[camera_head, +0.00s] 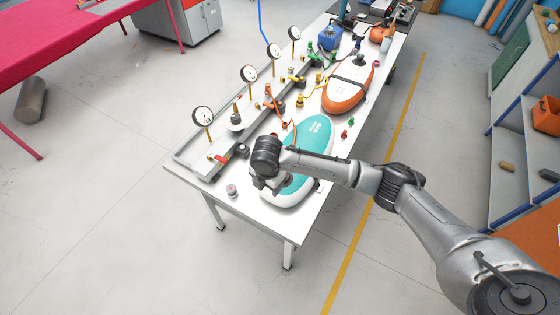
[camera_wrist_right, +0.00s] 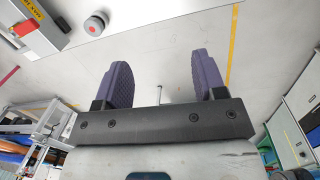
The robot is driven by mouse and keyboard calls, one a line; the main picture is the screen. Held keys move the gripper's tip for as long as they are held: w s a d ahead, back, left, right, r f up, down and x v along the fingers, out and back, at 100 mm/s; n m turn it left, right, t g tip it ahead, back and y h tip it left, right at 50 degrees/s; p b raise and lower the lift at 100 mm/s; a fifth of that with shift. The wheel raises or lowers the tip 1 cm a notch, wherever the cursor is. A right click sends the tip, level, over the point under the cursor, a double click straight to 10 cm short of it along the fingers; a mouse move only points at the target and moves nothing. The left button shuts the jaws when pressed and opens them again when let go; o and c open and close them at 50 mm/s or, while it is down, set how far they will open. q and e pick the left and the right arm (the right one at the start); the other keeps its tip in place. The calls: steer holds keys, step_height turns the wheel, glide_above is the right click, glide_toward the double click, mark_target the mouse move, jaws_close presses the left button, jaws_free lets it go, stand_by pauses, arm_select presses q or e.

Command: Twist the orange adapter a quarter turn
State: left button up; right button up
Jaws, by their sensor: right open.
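Orange fittings stand on the white table in the head view. One orange piece (camera_head: 270,97) rises by the gauge rail, and another thin orange piece (camera_head: 288,128) lies nearer the teal board. I cannot tell which is the adapter. My right gripper (camera_head: 262,188) is over the near end of the table, beside the teal and white board (camera_head: 312,150), apart from the orange pieces. In the right wrist view my right gripper (camera_wrist_right: 158,68) has its two purple fingers spread wide with nothing held between them. No orange adapter shows there. My left gripper is out of view.
The gauge rail (camera_head: 185,158) with several round dials runs along the table's left side. An orange and white board (camera_head: 350,84) lies farther back. A grey knob with a red top (camera_wrist_right: 95,25) shows in the wrist view. Blue-framed shelving (camera_head: 505,150) stands at the right.

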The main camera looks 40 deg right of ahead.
steer(key=w+d+r+n+h+b, duration=0.1)
steer(key=w+d+r+b, duration=0.15)
steer(key=w+d, duration=0.45)
steer(key=d+f, duration=0.1)
steer(key=f, duration=0.2)
steer(key=d+f+b, duration=0.1)
steer(key=f, duration=0.3)
steer(key=s+d+f, duration=0.1)
steer(key=f, duration=0.3)
steer(key=shift+s+d+f, duration=0.1)
steer(key=shift+d+f, duration=0.05)
steer(key=shift+d, duration=0.1)
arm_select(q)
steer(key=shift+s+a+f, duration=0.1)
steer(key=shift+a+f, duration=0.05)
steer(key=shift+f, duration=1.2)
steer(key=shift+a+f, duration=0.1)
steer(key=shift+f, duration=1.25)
arm_select(e)
steer(key=shift+d+f+g, duration=0.15)
steer(key=shift+f+g, duration=0.15)
steer(key=shift+f, duration=0.65)
steer(key=shift+c, duration=0.2)
